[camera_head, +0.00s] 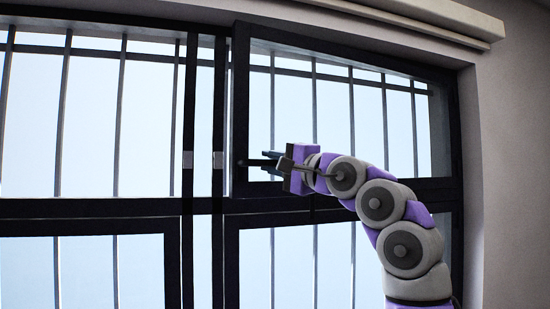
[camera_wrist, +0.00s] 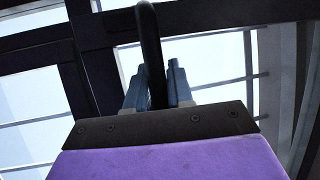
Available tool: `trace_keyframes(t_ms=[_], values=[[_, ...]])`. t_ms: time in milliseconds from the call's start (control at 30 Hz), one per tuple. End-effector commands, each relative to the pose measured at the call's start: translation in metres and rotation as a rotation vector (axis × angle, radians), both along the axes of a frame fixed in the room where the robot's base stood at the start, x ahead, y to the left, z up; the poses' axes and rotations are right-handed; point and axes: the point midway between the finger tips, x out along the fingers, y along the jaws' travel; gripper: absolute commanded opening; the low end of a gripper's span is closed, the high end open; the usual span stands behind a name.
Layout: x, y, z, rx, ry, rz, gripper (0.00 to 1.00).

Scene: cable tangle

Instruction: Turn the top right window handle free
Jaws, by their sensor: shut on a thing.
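The top right window (camera_head: 240,110) has a dark frame and looks shut in the head view. Its black handle (camera_head: 252,162) sticks out sideways from the left side of that frame. My gripper (camera_head: 275,160) reaches it from the right and is shut on it. In the wrist view the dark handle (camera_wrist: 150,45) runs down between the two blue-grey fingers of my gripper (camera_wrist: 156,85), one on each side. The handle's lower end is hidden behind the gripper's dark palm plate.
A lower right window (camera_head: 300,217) and left windows (camera_head: 90,203) share the dark frame. A pale box (camera_head: 420,15) runs along the wall above. The wall (camera_head: 510,150) is bare at the right.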

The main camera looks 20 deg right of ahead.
Motion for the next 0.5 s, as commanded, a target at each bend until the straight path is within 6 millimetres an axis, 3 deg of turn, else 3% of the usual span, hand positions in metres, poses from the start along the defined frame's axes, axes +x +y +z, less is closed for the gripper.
trace_keyframes(t_ms=[300,333,500], values=[[0.0018,0.0008,-0.0026,-0.006,0.003,0.005,0.00],[0.0018,0.0008,-0.0026,-0.006,0.003,0.005,0.23],[0.0008,0.0004,-0.0018,-0.005,0.001,0.005,0.40]])
